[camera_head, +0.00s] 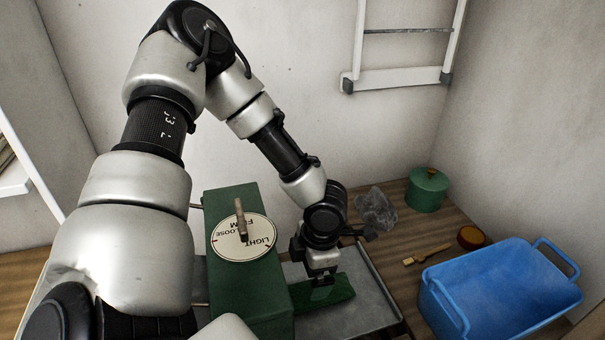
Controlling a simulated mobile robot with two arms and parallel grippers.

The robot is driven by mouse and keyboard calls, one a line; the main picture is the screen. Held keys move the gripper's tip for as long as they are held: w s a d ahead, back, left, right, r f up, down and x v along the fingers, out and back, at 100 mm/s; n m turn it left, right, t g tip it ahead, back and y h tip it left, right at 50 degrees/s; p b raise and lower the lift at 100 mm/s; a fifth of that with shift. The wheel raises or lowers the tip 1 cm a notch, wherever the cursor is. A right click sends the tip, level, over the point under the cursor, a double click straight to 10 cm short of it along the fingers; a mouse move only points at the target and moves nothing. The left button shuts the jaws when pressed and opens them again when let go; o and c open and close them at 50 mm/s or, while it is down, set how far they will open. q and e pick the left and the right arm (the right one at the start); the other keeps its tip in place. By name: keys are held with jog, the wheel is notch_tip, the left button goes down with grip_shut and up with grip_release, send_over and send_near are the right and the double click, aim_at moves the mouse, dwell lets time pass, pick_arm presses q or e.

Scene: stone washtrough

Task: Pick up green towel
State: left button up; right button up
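A dark green piece (338,290), which looks like the green towel, lies over the grey tray beside the green box. My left arm comes in from the left and bends down to it. My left gripper (323,278) points down with its fingertips at the green piece, touching or just above it. The fingers are small and dark here, so I cannot tell whether they are open or closed on it. Part of the green piece is hidden behind the gripper. My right gripper is not in view.
A green box (232,290) with a round dial (244,237) stands left of the grey tray (372,312). A blue basin (505,290), a wooden brush (422,254), a brown round pot (471,237), a green lidded pot (427,190) and a crumpled clear bag (376,208) sit to the right.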

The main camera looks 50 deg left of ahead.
aim_at(303, 294)
pick_arm(q)
jog(key=f, duration=0.2)
jog(key=s+f, duration=0.1)
jog(key=f, duration=0.4)
jog(key=shift+s+a+f, duration=0.2)
jog(key=shift+a+f, duration=0.1)
jog(key=shift+f, duration=0.05)
jog(key=shift+c, duration=0.2)
jog(key=shift+r, duration=0.1)
jog(key=c, duration=1.1)
